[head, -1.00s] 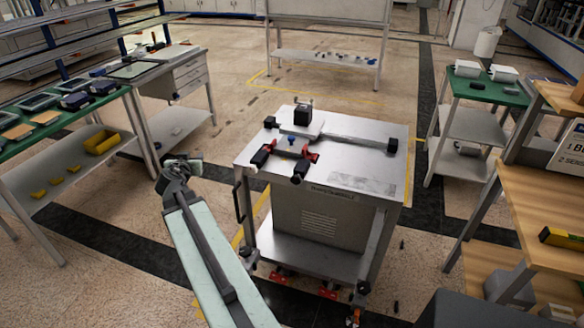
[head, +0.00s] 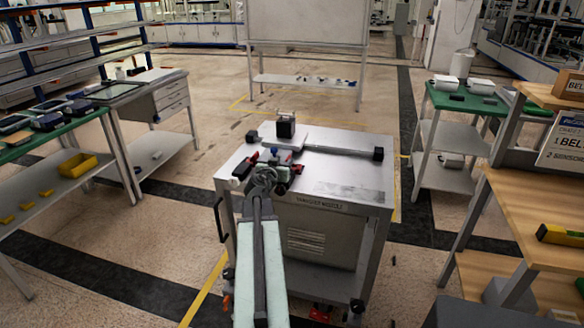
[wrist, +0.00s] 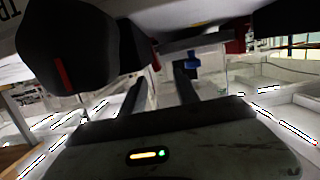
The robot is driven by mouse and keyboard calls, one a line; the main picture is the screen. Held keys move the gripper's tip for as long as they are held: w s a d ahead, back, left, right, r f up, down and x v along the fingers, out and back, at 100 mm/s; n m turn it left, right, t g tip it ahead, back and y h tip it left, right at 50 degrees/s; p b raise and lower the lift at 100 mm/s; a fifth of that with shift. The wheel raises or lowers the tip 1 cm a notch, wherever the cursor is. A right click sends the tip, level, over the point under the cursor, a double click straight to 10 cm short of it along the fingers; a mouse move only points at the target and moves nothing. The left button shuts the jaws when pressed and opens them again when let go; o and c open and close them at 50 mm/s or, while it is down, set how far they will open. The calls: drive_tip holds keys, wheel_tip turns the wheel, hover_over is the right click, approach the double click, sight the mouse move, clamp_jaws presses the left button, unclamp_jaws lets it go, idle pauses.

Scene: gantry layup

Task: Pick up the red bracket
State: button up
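A small red piece with a black block (head: 246,164) lies at the front left of the grey metal cart top. A second red piece (head: 297,168) shows just right of my gripper, partly hidden by it. I cannot tell which is the red bracket. My gripper (head: 265,178) is over the cart's front edge, between the two pieces. In the wrist view my gripper (wrist: 162,82) has two dark fingers apart with nothing between them. There, a large black part (wrist: 75,60) with a red mark is at left, red (wrist: 240,38) shows at right, and a blue part (wrist: 193,60) lies beyond the fingers.
The cart top (head: 345,190) is clear at its front right. A black block (head: 286,125) stands at its back, and another black block (head: 378,153) sits at its right end. A wooden shelf unit (head: 530,205) stands right. A green-topped table (head: 50,130) stands left.

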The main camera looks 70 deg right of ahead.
sight(288, 159)
drive_tip(key=d, duration=0.2)
drive_tip(key=d+f+b, duration=0.1)
drive_tip(key=d, duration=0.1)
drive_tip(key=shift+d+f, duration=0.2)
drive_tip(key=shift+d, duration=0.1)
drive_tip(key=shift+a, duration=0.1)
clamp_jaws()
idle(0.9)
